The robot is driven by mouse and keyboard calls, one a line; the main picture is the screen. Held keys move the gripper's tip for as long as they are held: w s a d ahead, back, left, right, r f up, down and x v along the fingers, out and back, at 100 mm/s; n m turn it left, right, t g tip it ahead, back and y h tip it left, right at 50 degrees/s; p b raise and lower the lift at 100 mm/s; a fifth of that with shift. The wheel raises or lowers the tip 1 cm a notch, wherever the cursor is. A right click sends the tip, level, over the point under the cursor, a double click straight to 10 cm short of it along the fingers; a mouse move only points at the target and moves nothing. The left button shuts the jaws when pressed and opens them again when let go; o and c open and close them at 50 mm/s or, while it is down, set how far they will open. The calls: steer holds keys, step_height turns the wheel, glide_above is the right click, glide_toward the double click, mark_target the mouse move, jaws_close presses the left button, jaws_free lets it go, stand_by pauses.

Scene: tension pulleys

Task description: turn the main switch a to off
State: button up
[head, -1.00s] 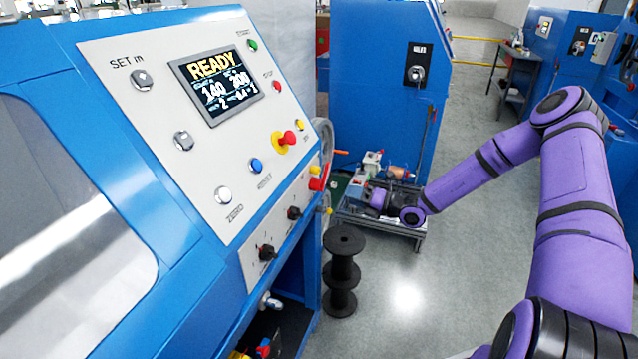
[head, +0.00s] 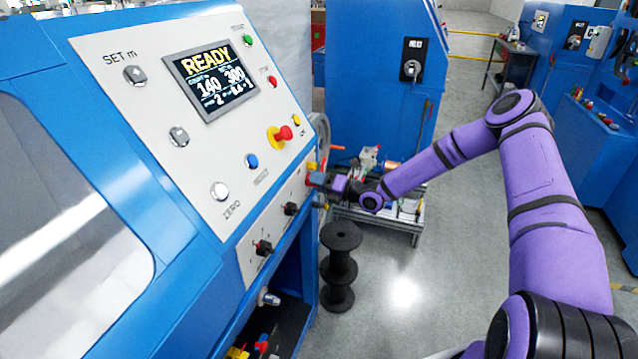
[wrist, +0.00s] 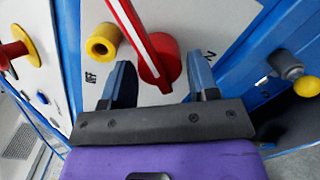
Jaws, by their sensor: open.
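The main switch a appears to be the red rotary switch (wrist: 168,62) with a long red and white handle on the panel's lower right part. In the wrist view the handle slants up and to the left. My gripper (wrist: 160,78) is open, with its blue-grey fingertips on either side of the red switch, close to the panel. Contact cannot be told. In the head view my gripper (head: 317,179) is at the panel's right edge and mostly hides the switch.
A yellow ring-shaped part (wrist: 102,40) sits just left of the switch. A red emergency button (head: 284,133) is above on the panel. A grey knob with a yellow ball (wrist: 306,86) sticks out at right. Black spools (head: 340,236) stand on the floor below.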

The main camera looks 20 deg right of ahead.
steer(key=c, duration=1)
steer(key=shift+n, duration=0.4)
steer(key=n, duration=0.4)
steer(key=shift+w, duration=0.1)
steer(key=n, duration=0.4)
steer(key=shift+f+n+y, duration=0.1)
steer(key=shift+n+y, duration=0.2)
steer(key=shift+y, duration=0.1)
steer(key=n, duration=0.5)
steer(key=shift+w+d+y, duration=0.1)
steer(key=shift+y, duration=0.2)
steer(key=n, duration=0.4)
steer(key=shift+w+d+g, duration=0.1)
steer(key=shift+g, duration=0.2)
steer(key=shift+n+y, duration=0.3)
steer(key=shift+n, duration=0.2)
